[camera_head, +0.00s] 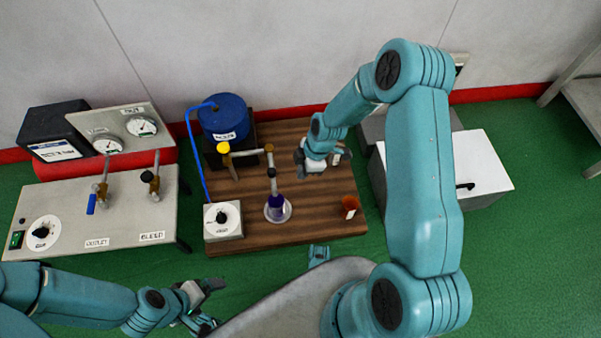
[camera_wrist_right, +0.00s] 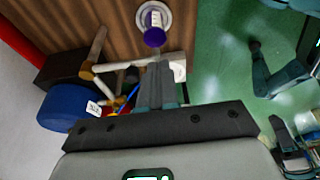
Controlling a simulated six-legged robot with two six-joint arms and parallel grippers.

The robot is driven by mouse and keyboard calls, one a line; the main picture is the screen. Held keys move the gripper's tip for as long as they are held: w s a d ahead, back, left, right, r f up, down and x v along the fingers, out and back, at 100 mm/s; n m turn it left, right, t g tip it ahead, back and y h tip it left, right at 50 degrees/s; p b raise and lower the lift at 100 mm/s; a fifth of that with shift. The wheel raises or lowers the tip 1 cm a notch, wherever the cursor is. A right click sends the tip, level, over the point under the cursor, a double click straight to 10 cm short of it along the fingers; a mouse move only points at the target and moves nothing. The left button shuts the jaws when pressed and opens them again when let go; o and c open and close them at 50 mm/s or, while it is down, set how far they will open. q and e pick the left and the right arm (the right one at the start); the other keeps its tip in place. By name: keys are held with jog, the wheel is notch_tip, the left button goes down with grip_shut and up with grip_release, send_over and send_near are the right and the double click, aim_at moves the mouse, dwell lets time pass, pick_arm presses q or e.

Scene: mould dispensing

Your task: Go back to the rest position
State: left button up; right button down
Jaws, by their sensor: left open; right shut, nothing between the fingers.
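My left gripper (camera_head: 205,302) is open and empty, low at the lower left of the head view, in front of the wooden board and over the green floor. My right gripper (camera_head: 306,158) hangs over the right part of the wooden board (camera_head: 322,212), and its arm reaches in from the lower right. In the right wrist view its fingers (camera_wrist_right: 158,85) are closed together with nothing between them. A purple-filled vessel on a round clear base (camera_head: 289,212) stands on the board, left of and nearer than the right gripper. It also shows in the right wrist view (camera_wrist_right: 154,30).
A white-topped box (camera_head: 485,165) is at right, behind my right arm.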

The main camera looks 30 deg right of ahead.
dwell(0.6)
jog(key=s+a+f+m+g+y, duration=0.1)
jog(key=s+a+m, duration=1.15)
jog(key=s, duration=0.55)
notch_tip(320, 180, up, 30)
jog(key=w+a+m+p, duration=0.1)
jog(key=m+p, duration=0.2)
jog(key=p, duration=2.6)
jog(key=shift+a+f+p, duration=0.25)
jog(key=shift+a+p, duration=0.05)
jog(key=shift+a, duration=0.05)
